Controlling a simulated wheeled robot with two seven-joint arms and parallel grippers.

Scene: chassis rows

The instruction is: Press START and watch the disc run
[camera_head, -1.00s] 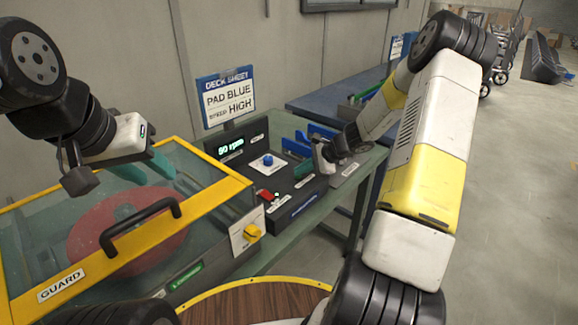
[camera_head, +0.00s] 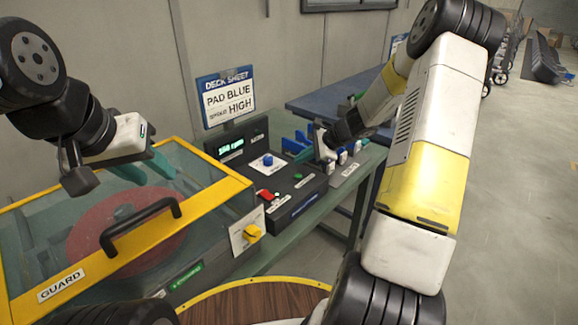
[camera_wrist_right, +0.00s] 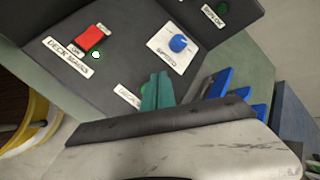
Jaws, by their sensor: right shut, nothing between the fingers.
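The control box (camera_head: 290,205) stands right of the guarded deck. A green button (camera_wrist_right: 146,88), its label too blurred to read, is partly hidden by my right fingertips in the right wrist view. My right gripper (camera_wrist_right: 157,90) is shut and empty over the box; whether it touches the button cannot be told. In the head view, my right gripper (camera_head: 308,153) is near the box's right end. The red disc (camera_head: 120,228) lies under the clear yellow-framed guard (camera_head: 160,235), which is down. The speed display (camera_head: 231,146) is lit, its number blurred. My left gripper (camera_head: 145,172) is open and empty above the guard.
A red switch (camera_head: 268,196) and a blue knob (camera_head: 268,160) are on the box. A yellow knob (camera_head: 252,232) is on the deck's front. The sign (camera_head: 227,97) reads PAD BLUE, SPEED HIGH. Blue holders (camera_head: 297,143) stand behind my right gripper.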

